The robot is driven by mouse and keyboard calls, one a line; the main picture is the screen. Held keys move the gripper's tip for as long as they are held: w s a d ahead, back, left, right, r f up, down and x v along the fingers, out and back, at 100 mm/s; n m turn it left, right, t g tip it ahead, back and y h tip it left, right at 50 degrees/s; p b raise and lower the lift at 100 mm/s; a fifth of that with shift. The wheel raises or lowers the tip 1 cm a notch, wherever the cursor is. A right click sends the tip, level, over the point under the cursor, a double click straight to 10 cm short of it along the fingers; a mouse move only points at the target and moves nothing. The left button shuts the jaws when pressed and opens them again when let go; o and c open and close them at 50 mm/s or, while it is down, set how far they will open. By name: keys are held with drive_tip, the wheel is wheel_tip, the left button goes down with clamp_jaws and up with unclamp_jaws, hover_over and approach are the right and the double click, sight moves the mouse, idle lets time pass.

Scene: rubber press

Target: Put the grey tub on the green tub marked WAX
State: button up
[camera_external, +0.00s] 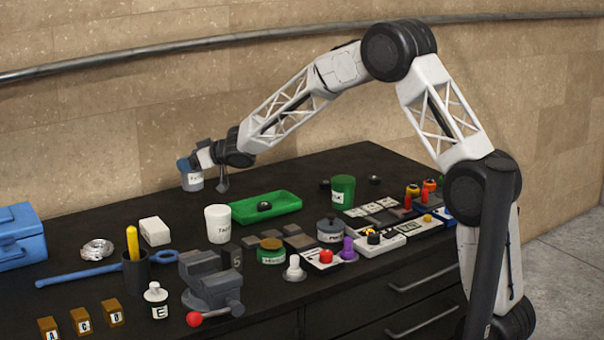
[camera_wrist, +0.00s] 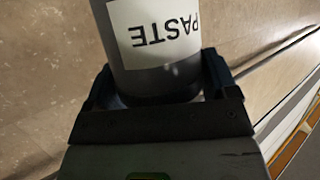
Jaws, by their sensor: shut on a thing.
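My gripper (camera_external: 203,158) is shut on the grey tub (camera_external: 191,180), near the back edge of the bench at the left. In the wrist view the grey tub (camera_wrist: 158,78) sits between the two fingers, and its white label reads PASTE. In the outside view it looks roughly upright; I cannot tell how high its bottom is above the bench. The green tub (camera_external: 342,187) stands upright at the back right of the bench, well to the right of my gripper. Its white label is small, and I cannot read it surely as WAX. The green tub is not in the wrist view.
A green tray (camera_external: 283,204) with a dark round thing lies between my gripper and the green tub. A white tub (camera_external: 217,222) stands in front of the tray. A vise (camera_external: 210,281), a lidded green jar (camera_external: 271,257) and several small things crowd the front.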

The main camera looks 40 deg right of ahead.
drive_tip(key=s+d+r+m+t+h, duration=0.1)
drive_tip(key=s+d+r+h, duration=0.1)
drive_tip(key=s+d, duration=0.75)
drive_tip(key=s+d+r+m+h, duration=0.15)
drive_tip(key=s+d, duration=0.45)
drive_tip(key=d, duration=0.6)
drive_tip(key=s+d+r+m+t+h, duration=0.1)
drive_tip(key=s+d+r+m, duration=0.1)
drive_tip(key=s+d, duration=0.75)
drive_tip(key=s+d+f+m+h, duration=0.1)
drive_tip(key=s+d+h, duration=0.1)
drive_tip(key=s+d, duration=0.6)
drive_tip(key=shift+s, duration=0.5)
drive_tip(key=shift+f, duration=0.1)
drive_tip(key=w+d+f, duration=0.1)
drive_tip(key=w+d, duration=0.2)
drive_tip(key=w, duration=1.2)
drive_tip(key=shift+w+f, duration=0.25)
drive_tip(key=shift+w, duration=0.15)
drive_tip(key=shift+f, duration=1.75)
drive_tip(key=shift+f, duration=0.1)
